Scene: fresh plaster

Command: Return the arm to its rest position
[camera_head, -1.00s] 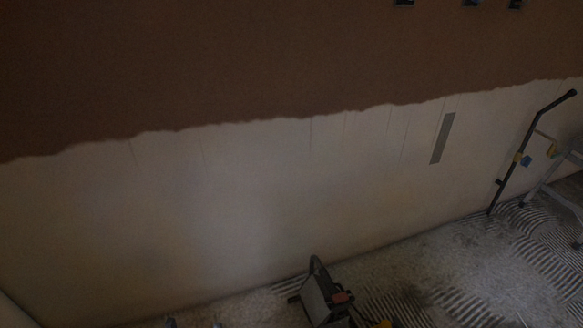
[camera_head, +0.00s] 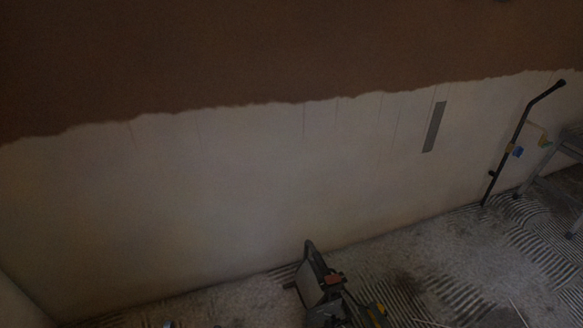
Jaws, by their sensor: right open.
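Only the small tips of my right gripper (camera_head: 192,325) show at the bottom edge, left of the middle. The two tips are apart, with nothing visible between them. The rest of that gripper and its arm are out of the picture. My left gripper is not in view. The wall ahead is brown plaster (camera_head: 240,55) above and bare pale wall (camera_head: 180,200) below, with an uneven border between them.
A work lamp (camera_head: 318,284) stands on the ridged, dusty floor (camera_head: 400,255) at the bottom middle. A narrow grey strip (camera_head: 435,127) shows against the pale wall. A black pole (camera_head: 520,140) leans at the right, beside a grey metal stand (camera_head: 556,180).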

